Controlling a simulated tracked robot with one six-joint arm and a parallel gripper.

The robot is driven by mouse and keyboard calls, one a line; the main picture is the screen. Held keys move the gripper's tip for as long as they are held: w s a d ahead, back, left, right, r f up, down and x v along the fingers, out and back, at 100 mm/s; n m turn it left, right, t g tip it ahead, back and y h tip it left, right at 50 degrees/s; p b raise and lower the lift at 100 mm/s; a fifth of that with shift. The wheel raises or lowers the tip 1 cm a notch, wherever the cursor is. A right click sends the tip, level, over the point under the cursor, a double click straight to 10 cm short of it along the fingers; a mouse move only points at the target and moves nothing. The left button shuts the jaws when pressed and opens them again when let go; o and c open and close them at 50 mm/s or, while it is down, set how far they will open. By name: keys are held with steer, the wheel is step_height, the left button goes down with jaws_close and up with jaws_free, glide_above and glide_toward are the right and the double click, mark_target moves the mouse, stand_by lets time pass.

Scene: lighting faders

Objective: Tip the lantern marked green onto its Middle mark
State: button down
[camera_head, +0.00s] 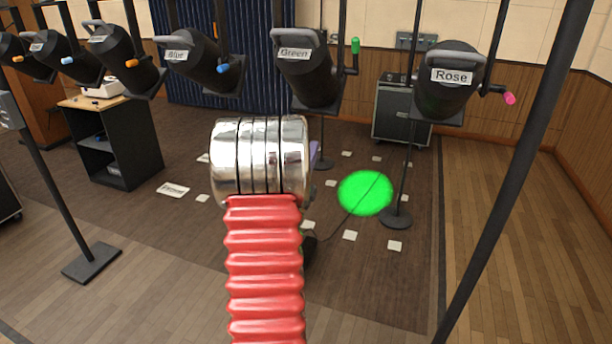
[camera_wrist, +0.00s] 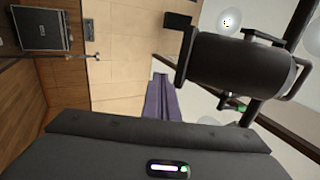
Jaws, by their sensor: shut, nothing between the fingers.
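The lantern marked Green (camera_head: 305,78) hangs from the overhead bar at top centre in the head view, with a green-tipped crank handle (camera_head: 355,46) on its right. A round green light spot (camera_head: 366,193) lies on the dark floor among small white marks. I cannot tell which is the Middle mark. In the wrist view a dark lantern (camera_wrist: 240,66) with a bit of green by it fills the upper right; its label does not show. My gripper's purple fingers (camera_wrist: 160,82) are shut and empty, to the left of that lantern and apart from it. My arm hides most of the gripper in the head view.
The Rose lantern (camera_head: 450,85) with a pink-tipped handle hangs to the right, the Blue lantern (camera_head: 203,62) to the left, more lanterns beyond. A thin dark stand (camera_head: 404,160) and a diagonal pole (camera_head: 510,180) stand at right. A white card (camera_head: 173,190) lies on the floor.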

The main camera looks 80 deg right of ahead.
steer(key=a+f, duration=0.4)
steer(key=f, duration=0.1)
steer(key=shift+w+a, duration=0.25)
stand_by(0.6)
